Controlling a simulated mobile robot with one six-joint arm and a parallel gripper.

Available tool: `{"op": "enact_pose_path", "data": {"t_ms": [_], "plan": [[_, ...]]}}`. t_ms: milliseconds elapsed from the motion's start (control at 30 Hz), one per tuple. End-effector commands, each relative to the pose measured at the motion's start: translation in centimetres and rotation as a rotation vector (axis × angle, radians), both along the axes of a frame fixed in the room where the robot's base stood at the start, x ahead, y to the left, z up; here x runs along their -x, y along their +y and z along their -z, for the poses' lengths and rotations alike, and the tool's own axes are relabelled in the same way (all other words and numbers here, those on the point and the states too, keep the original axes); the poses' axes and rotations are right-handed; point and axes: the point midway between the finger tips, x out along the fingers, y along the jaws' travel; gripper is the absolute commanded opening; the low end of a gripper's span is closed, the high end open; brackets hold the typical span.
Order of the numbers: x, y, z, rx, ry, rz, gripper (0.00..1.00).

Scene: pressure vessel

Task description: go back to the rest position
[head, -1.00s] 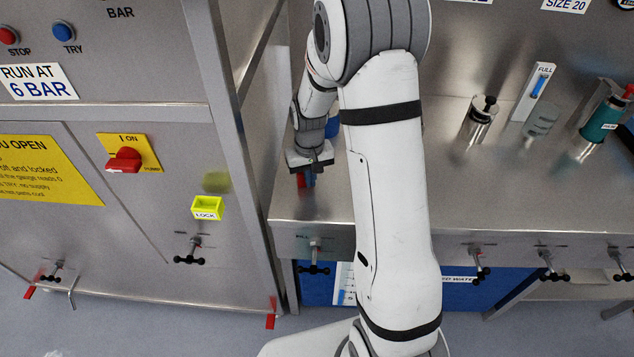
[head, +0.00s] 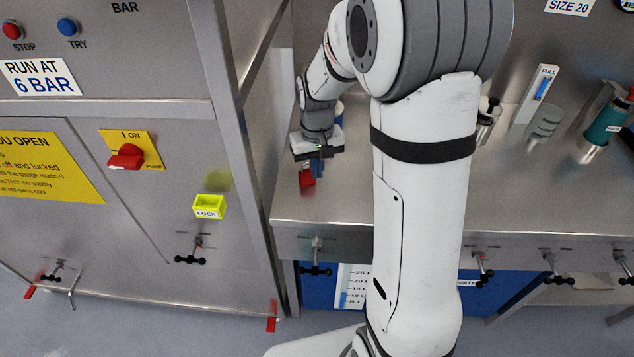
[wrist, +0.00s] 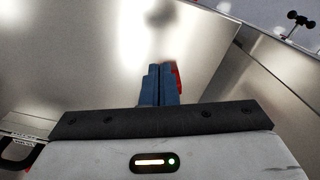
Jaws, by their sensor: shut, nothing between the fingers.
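My gripper (head: 317,172) is at the left end of the steel bench (head: 345,205), pointing down over its top. In the wrist view its two blue fingers (wrist: 160,72) are together with nothing between them. A small red patch (head: 307,178) shows beside the fingers, and it also shows in the wrist view (wrist: 176,76). I cannot tell whether it belongs to the gripper. My arm hides the middle of the bench in the head view.
A steel cabinet with a red switch (head: 127,157) and a yellow lock box (head: 208,206) stands left of the bench. A steel post (head: 237,130) rises close to the gripper. A teal cylinder (head: 604,122) stands on the bench at right. Several black-handled valves line the front.

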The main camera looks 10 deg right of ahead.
Motion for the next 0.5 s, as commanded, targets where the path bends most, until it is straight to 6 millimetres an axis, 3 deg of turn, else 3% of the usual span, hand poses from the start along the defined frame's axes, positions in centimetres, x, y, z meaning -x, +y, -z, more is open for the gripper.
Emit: {"op": "enact_pose_path", "data": {"t_ms": [133, 500], "plan": [[-0.1, 0.0, -1.9, 0.0, -0.002, 0.0, 0.0], [1.0, -0.1, -3.7, 0.0, -0.017, 0.004, 0.0]]}}
